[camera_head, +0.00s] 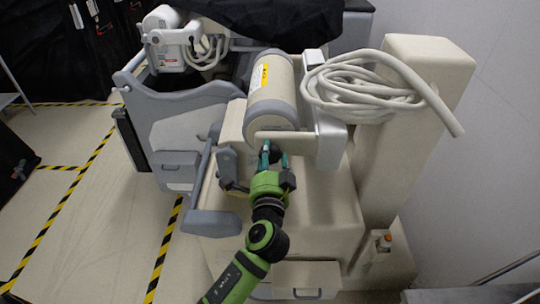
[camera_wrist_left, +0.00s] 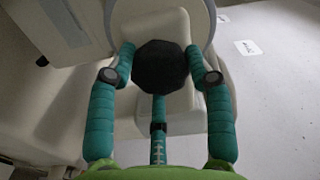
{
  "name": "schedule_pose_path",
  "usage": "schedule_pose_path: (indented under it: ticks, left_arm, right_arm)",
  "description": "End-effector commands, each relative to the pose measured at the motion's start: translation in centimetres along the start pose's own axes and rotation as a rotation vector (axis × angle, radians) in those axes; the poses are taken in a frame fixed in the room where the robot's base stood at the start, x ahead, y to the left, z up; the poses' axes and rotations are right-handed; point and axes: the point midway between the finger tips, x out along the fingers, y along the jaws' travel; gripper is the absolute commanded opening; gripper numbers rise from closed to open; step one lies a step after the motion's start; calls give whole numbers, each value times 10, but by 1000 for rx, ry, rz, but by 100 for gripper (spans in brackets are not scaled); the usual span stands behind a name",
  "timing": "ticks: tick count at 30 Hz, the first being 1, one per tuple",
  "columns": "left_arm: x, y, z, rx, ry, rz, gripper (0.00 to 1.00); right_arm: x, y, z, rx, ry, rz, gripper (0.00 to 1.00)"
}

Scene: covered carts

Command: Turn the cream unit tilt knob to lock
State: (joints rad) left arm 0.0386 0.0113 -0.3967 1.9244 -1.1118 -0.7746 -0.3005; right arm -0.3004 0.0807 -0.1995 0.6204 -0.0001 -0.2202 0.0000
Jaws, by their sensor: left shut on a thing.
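The cream unit (camera_head: 400,150) stands right of centre in the head view, with a cylinder head (camera_head: 272,90) held in a grey bracket. The tilt knob (camera_wrist_left: 160,68) is black and faceted in the left wrist view, on a pale cream part. My left gripper (camera_head: 270,155) reaches up to the underside of the cylinder head. Its teal fingers (camera_wrist_left: 160,75) are closed around the knob, one on each side and a third below. In the head view the fingers and cylinder mostly hide the knob; no lock mark is readable. My right gripper is not in view.
A coiled white cable (camera_head: 365,90) hangs on the cream unit close to the right of the head. A grey handle bar (camera_head: 208,220) stands left of my arm. Another grey-and-white machine (camera_head: 180,110) is behind left. Open floor (camera_head: 120,230) lies at left; a wall is at right.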

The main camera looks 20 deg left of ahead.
Motion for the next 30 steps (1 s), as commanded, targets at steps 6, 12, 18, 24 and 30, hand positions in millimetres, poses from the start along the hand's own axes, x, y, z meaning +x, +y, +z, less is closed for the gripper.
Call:
schedule_pose_path:
  ticks: [6,12,18,24,30]
  left_arm:
    - [1,-8,-4,22,10,-18,19]
    - [1,-8,-4,24,11,-18,19]
    - [1,-8,-4,23,10,-18,75]
    - [0,-4,-2,23,7,-10,75]
    - [-4,-2,-2,23,5,-5,75]
  right_arm:
    - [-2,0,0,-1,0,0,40]
    - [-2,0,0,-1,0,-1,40]
    - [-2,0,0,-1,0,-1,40]
    - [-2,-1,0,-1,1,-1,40]
    - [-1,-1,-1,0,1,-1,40]
